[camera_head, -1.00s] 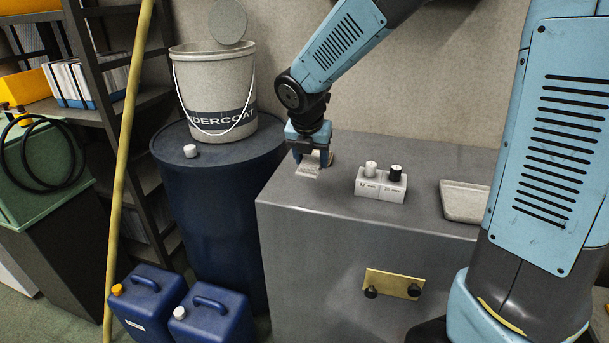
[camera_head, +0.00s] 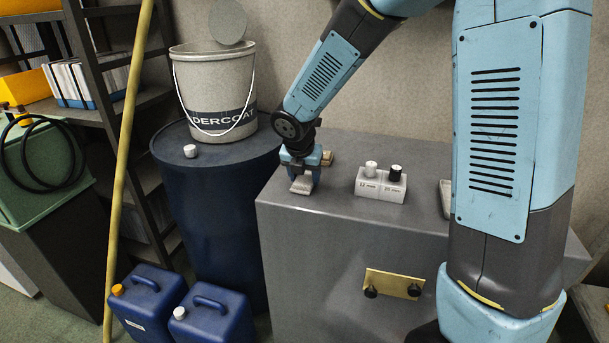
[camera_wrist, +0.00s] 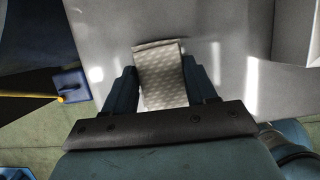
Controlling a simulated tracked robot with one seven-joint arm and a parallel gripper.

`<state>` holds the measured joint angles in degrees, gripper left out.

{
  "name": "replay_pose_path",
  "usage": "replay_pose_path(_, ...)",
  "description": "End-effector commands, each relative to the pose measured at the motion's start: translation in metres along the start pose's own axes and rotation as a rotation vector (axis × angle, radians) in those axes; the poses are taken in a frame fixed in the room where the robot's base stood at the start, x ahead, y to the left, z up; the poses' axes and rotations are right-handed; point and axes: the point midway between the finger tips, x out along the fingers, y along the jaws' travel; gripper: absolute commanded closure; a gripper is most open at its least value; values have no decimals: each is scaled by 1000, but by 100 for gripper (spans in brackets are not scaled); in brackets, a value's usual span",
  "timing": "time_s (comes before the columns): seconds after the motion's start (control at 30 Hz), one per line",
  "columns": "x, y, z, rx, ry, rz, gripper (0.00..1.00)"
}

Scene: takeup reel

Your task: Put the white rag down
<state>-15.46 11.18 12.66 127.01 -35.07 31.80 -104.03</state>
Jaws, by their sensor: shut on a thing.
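The white rag (camera_wrist: 160,75) is a small pale patterned cloth between the two fingers of my gripper (camera_wrist: 163,84) in the wrist view. In the head view my gripper (camera_head: 302,180) points down over the left part of the grey cabinet top (camera_head: 330,225), with the rag (camera_head: 301,186) at its tips. The jaws are shut on the rag. The rag is at or just above the surface; I cannot tell whether it touches.
A small tan block (camera_head: 327,158) lies just behind my gripper. A white two-socket holder (camera_head: 381,185) with a white and a black knob stands to the right. A pale tray (camera_head: 445,198) is partly hidden by my arm. A blue drum (camera_head: 215,215) stands left.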

Motion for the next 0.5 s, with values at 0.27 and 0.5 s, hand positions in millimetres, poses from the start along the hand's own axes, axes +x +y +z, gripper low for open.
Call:
replay_pose_path(0.27,2,0,-1,-1,0,0,33)
replay_pose_path(0.5,1,0,-1,-1,0,0,18)
